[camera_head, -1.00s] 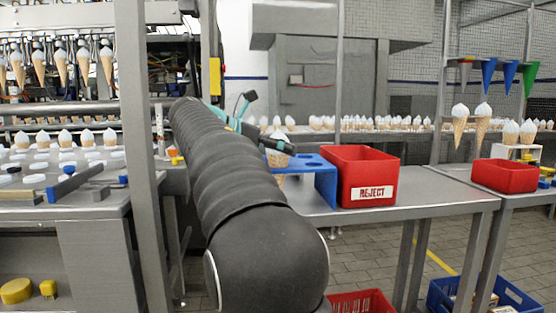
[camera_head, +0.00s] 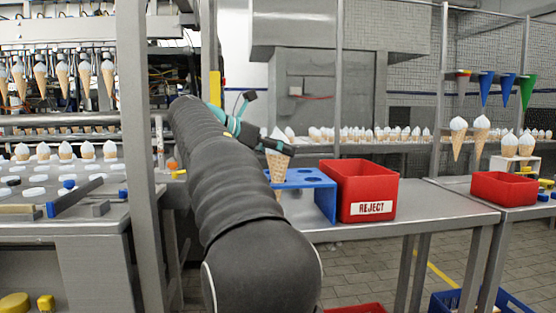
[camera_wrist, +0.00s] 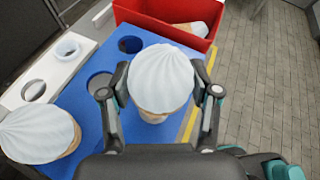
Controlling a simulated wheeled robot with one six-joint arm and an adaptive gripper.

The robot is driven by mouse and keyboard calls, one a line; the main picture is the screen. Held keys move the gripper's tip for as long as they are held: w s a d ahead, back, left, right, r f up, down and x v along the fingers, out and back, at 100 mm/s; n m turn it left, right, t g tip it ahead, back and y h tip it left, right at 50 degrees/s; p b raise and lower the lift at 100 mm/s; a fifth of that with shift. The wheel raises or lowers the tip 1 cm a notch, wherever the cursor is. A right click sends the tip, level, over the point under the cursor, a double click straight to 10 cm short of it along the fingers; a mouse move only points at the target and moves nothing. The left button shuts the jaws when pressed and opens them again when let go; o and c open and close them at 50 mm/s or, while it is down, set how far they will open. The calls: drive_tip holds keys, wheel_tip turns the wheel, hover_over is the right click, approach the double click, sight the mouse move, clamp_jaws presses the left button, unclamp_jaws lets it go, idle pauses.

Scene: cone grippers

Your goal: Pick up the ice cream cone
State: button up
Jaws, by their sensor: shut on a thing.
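An ice cream cone with white swirled top and tan waffle body (camera_head: 277,164) stands upright in my gripper (camera_head: 279,148), over the left part of the blue holed rack (camera_head: 326,200). In the wrist view, my gripper's two fingers (camera_wrist: 160,88) close on the cone from both sides, just under its white top (camera_wrist: 161,75). Its lower waffle shows below the rack's top in the head view, so its tip still seems to be within the rack's hole. The fingers hide part of the waffle.
A red REJECT bin (camera_head: 386,188) stands right of the rack; a cone (camera_wrist: 190,29) lies inside it. Another white-topped cone (camera_wrist: 40,133) is at the left in the wrist view, near a white holed plate (camera_wrist: 35,82). The grey table right of the bin (camera_head: 440,208) is clear.

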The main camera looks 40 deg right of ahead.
drive_tip(key=shift+r, duration=3.2)
